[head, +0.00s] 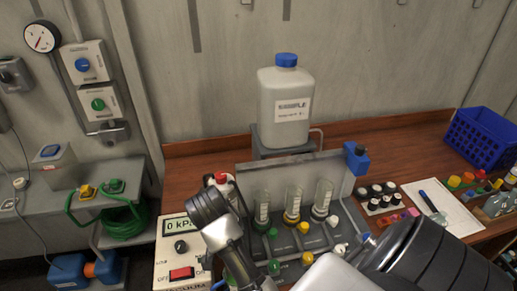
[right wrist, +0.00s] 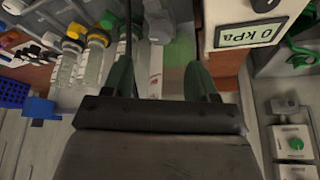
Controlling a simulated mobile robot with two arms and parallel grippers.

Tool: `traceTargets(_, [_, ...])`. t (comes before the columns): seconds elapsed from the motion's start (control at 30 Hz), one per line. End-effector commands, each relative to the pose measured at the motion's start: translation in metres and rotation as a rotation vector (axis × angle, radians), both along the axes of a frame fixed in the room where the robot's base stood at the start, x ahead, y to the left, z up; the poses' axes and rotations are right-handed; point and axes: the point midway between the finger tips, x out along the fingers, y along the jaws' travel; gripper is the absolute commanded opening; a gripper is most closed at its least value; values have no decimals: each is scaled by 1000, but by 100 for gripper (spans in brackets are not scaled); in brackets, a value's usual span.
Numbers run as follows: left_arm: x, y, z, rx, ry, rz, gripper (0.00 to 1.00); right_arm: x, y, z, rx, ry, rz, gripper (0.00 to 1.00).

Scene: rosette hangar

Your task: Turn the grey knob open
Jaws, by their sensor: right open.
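In the right wrist view a pale grey knob-like part (right wrist: 157,20) shows ahead of my right gripper (right wrist: 160,72), at the near end of the manifold. I cannot tell its turn angle. The two fingers are apart, with nothing held between them and a gap to that part. In the head view my dark wrist (head: 207,203) stands between the gauge box and the manifold (head: 345,220) and hides this spot. Pale knobs (head: 340,250) also show at the manifold's right end, beside yellow (head: 307,258) and green (head: 274,267) ones. My left gripper is not in view.
The gauge box (head: 168,255) reads 0 kPa, with a black knob and red switch; its display is in the wrist view (right wrist: 250,32). Glass tubes (head: 293,200) stand in the manifold. A blue-capped jug (head: 284,105) stands behind. A blue basket (head: 482,140) is at right.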

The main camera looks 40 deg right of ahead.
Motion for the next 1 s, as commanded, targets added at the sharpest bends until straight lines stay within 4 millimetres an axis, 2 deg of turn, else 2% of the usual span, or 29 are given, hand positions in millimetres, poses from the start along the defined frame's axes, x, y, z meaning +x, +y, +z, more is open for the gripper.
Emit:
traceTargets(0.13, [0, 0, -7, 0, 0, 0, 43, -6, 10, 27, 2, -6, 0, 58])
traceTargets(0.17, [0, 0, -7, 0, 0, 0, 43, -11, 10, 27, -1, 2, 13, 58])
traceTargets(0.2, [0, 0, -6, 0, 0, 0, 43, -20, 8, 18, -10, 17, 61, 58])
traceTargets(0.53, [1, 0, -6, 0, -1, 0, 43, -75, 11, -19, -42, 65, 422, 58])
traceTargets(0.83, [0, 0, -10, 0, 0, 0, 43, -125, 26, -49, -40, 100, 748, 58])
traceTargets(1.0, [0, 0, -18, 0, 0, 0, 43, -145, 35, -76, -27, 112, 898, 58])
